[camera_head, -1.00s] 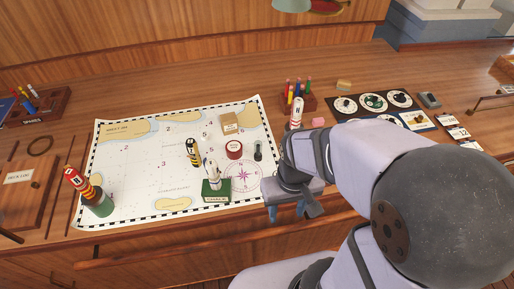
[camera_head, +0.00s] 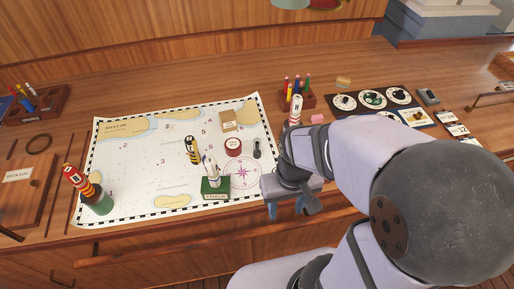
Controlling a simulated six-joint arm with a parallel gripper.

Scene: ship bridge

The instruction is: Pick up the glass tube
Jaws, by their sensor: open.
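A small upright tube-like piece with a dark top (camera_head: 257,148) stands near the right edge of the sea chart (camera_head: 140,170). It may be the glass tube, but it is too small to tell. My gripper (camera_head: 286,208) is open and empty, pointing down at the front edge of the desk, right of the chart. It is in front and to the right of the small tube, apart from it. My arm hides part of the desk on the right.
On the chart stand a green-based lighthouse model (camera_head: 215,187), a black-and-yellow buoy (camera_head: 192,150), a dark red round tin (camera_head: 233,147), a small tan box (camera_head: 228,120) and a red-and-green buoy (camera_head: 92,190).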

